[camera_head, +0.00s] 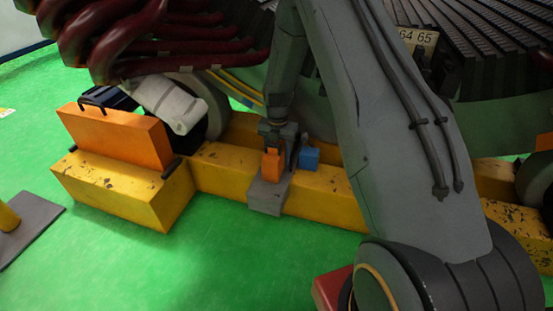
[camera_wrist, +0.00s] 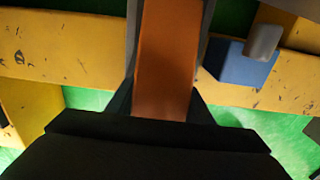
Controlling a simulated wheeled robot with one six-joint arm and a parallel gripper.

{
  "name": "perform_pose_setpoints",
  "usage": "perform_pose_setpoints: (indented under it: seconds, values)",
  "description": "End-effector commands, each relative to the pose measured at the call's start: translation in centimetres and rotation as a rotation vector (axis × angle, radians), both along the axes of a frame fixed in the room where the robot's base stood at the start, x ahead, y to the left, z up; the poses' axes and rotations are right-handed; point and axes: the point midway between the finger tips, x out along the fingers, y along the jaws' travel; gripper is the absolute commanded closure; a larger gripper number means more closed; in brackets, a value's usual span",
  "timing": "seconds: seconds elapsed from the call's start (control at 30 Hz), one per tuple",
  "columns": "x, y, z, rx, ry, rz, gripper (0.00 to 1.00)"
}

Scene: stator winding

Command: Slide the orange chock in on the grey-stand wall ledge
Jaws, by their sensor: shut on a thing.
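The orange chock (camera_head: 273,166) shows in the head view at the grey stand (camera_head: 267,197), which sits against the long yellow beam. My gripper (camera_head: 279,143) comes down from above and is shut on the chock. In the wrist view the chock (camera_wrist: 166,60) runs between the two dark fingers, upright in the picture. Whether the chock touches the stand's ledge cannot be told. The stand's wall is largely hidden behind the chock and gripper.
A blue block (camera_head: 309,157) sits just right of my gripper, close by the yellow beam (camera_head: 328,200). A large orange case (camera_head: 112,135) rests on a yellow block (camera_head: 120,195) at left. Dark red coils (camera_head: 120,35) hang above.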

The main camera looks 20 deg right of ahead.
Motion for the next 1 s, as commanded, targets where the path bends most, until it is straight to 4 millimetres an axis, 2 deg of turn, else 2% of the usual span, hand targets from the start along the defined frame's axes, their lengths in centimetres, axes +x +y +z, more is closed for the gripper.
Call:
perform_pose_setpoints:
  seconds: [0.37, 0.4, 0.5, 0.53, 0.8, 1.0]
  values:
    - [1.1, -0.8, 0.0, 0.0, -0.001, -0.001, 0.8]
    - [1.1, -0.8, 0.0, 0.0, -0.001, 0.0, 0.5]
    - [1.1, -0.9, 0.1, 0.0, -0.002, 0.0, 0.33]
    - [1.1, -0.9, 0.1, 0.0, -0.002, 0.0, 0.31]
    - [1.2, -0.9, 0.3, -0.001, -0.003, -0.001, 0.31]
    - [1.2, -1.0, 2.4, -0.001, -0.005, -0.001, 0.31]
